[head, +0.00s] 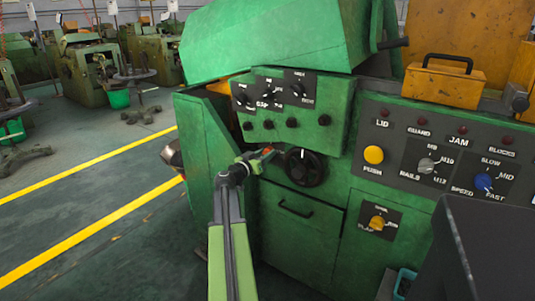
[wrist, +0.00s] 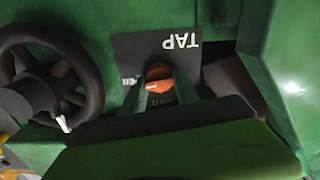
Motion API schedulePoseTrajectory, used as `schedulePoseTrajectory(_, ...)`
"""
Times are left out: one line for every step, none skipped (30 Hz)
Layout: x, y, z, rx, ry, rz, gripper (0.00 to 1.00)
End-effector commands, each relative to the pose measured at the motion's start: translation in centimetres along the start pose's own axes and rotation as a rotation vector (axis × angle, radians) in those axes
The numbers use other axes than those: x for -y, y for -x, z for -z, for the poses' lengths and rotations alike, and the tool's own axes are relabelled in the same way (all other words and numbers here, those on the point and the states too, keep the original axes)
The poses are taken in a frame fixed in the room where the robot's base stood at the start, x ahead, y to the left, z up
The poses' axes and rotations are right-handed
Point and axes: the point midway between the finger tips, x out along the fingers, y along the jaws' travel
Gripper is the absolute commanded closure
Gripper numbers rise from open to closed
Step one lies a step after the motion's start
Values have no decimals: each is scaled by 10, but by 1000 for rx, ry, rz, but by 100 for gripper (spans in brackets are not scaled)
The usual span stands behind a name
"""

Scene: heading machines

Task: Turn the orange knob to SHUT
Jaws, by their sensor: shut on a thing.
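The orange knob (wrist: 158,71) shows in the wrist view on a dark plate (wrist: 127,50) marked TAP, which appears upside down. My gripper (wrist: 160,82) is shut on the knob, with one finger on each side of it. The fingers cover part of the knob and its white lettering, so I cannot tell which mark it points at. In the head view my gripper (head: 264,155) is against the green machine front, just left of the black handwheel (head: 305,167). The arm hides most of the plate there.
The handwheel (wrist: 42,85) is close beside my gripper in the wrist view. A control box (head: 296,108) with several black knobs overhangs above. To the right are a yellow push button (head: 374,155), a blue knob (head: 483,182) and a yellow-orange knob (head: 377,223). Open floor lies left.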

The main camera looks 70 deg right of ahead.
Motion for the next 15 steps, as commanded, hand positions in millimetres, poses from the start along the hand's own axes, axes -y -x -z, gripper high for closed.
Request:
schedulePoseTrajectory(-4, 1, -1, 2, 35, -9, 100)
schedulePoseTrajectory(-4, 1, -1, 2, 60, -9, 100)
schedulePoseTrajectory(-4, 1, -1, 2, 95, -9, 100)
schedulePoseTrajectory(-3, 1, -1, 2, 122, -9, 100)
schedulePoseTrajectory(-3, 0, -1, 2, 149, -9, 100)
schedulePoseTrajectory(-3, 0, -1, 3, 188, -9, 100)
schedulePoseTrajectory(-3, 0, -1, 3, 216, -9, 100)
schedulePoseTrajectory(-3, 0, -1, 3, 245, -9, 100)
schedulePoseTrajectory(-3, 0, -1, 3, 284, -9, 100)
schedulePoseTrajectory(-3, 0, -1, 3, 312, -9, 100)
schedulePoseTrajectory(-3, 0, -1, 3, 341, -9, 100)
schedulePoseTrajectory(-2, 0, -1, 3, 379, -9, 100)
schedulePoseTrajectory(-2, 0, -1, 4, 407, -9, 100)
schedulePoseTrajectory(-2, 0, -1, 4, 436, -9, 100)
schedulePoseTrajectory(-2, 0, -1, 4, 474, -9, 100)
